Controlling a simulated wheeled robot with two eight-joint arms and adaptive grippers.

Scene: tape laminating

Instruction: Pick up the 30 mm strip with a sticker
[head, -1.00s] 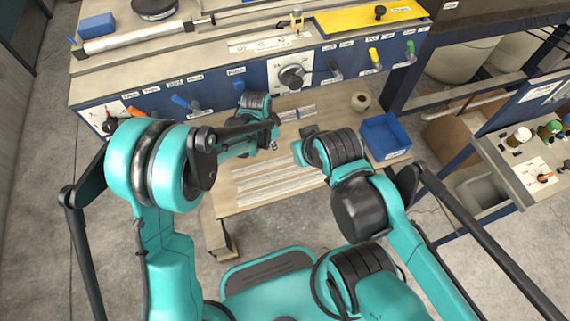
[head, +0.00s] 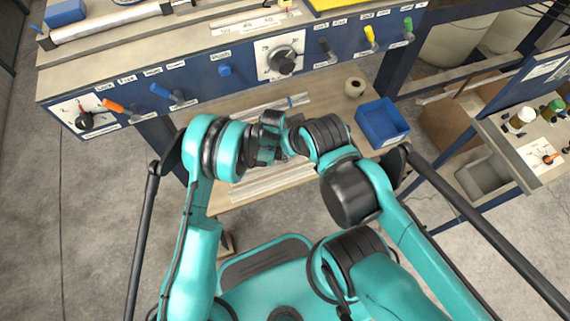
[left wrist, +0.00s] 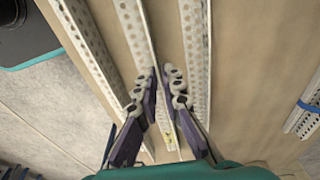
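In the left wrist view, long pale perforated strips lie side by side on the wooden table: one on the left (left wrist: 88,48), one in the middle (left wrist: 134,30) and one on the right (left wrist: 194,40). My left gripper (left wrist: 161,72) is low over them, its fingertips a small gap apart. A small yellowish sticker (left wrist: 171,137) shows between the fingers, near the strips' lower ends. The fingers partly cover the middle strip, and I cannot tell whether they touch it. The strips also show in the head view (head: 262,187), partly behind my arms. My right gripper is hidden.
A strip with a blue band (left wrist: 306,105) lies to the right. In the head view, a blue bin (head: 382,122) and a tape roll (head: 354,87) stand on the table's right side. The blue machine panel (head: 225,70) with knobs borders the back.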

